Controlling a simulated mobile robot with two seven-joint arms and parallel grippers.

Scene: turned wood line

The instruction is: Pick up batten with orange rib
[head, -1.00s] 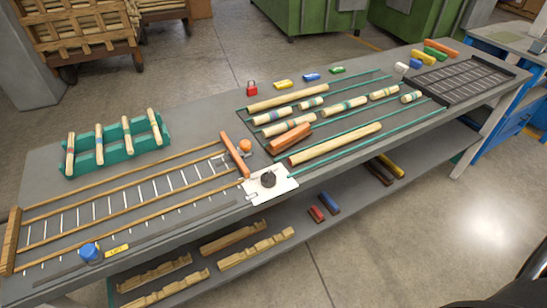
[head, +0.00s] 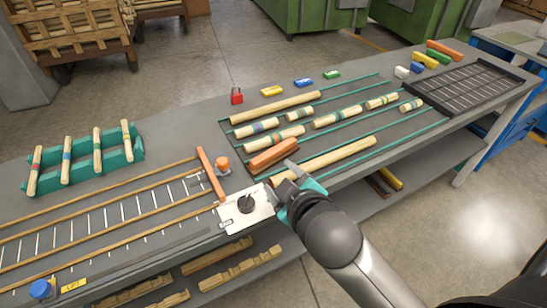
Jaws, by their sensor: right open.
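Several pale turned battens lie between green rails on the bench in the head view. One batten (head: 282,136), just behind an orange block (head: 273,155), carries coloured bands. They are too small for me to be sure that one is an orange rib. Other battens there show purple bands (head: 257,127) or green bands (head: 338,116). My right gripper (head: 304,177) is open and empty, over the front of the bench by the left end of a plain long batten (head: 330,159). It is in front of and right of the orange block. My left gripper is not in view.
A green rack (head: 88,174) holds several banded battens at the left. A white plate with a dark knob (head: 245,204) sits beside my right gripper. A black gridded tray (head: 462,85) stands at the right.

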